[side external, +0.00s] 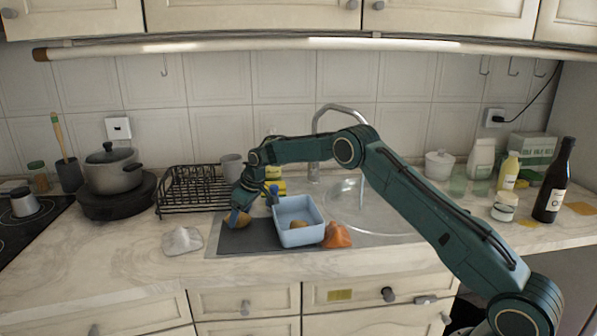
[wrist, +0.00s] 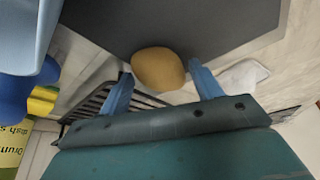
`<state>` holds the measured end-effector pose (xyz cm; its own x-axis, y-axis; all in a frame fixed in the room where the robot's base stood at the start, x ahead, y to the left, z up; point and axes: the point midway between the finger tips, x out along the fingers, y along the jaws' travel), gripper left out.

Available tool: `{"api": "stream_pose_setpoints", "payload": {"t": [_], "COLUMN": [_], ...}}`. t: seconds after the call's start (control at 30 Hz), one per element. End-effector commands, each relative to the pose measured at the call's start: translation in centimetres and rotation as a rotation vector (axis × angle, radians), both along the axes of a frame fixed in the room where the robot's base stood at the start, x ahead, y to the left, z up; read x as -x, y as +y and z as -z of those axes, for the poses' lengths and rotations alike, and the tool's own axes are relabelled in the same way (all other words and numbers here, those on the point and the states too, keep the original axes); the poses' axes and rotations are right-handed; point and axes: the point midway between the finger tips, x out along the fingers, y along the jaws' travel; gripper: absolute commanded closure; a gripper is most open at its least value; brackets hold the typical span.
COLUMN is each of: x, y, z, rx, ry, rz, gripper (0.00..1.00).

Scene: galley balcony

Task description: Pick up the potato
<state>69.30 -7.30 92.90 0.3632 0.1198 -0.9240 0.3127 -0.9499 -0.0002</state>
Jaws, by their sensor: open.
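A yellow-brown potato (side external: 238,219) rests on the left part of the dark grey mat (side external: 228,244). In the wrist view the potato (wrist: 158,69) shows between the two blue fingers. My gripper (side external: 240,209) points down at the potato, with its fingers open on either side of it in the wrist view (wrist: 161,82). Contact with the fingers cannot be made out. Part of the potato is hidden by the gripper in the side view. A light blue bin (side external: 301,238) stands to the right, with a brownish rounded item (side external: 297,224) inside.
An orange crumpled thing (side external: 337,235) lies right of the bin. A white crumpled cloth (side external: 182,241) lies left of the mat. Behind stand a black dish rack (side external: 190,190), a yellow item (side external: 274,186) and the sink tap (side external: 341,108). The front left counter is clear.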

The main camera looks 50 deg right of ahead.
Motion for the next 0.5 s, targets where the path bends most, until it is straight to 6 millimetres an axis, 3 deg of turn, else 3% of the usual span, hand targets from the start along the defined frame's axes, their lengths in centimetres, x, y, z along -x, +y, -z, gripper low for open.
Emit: {"api": "stream_pose_setpoints", "payload": {"t": [0.13,0.5], "x": [-0.31,-0.36], "y": [0.12,0.11], "z": [0.86,0.91], "rx": [0.0,0.0], "ry": [0.0,-0.001], "rz": [0.0,0.001], "gripper": [0.35,0.35]}}
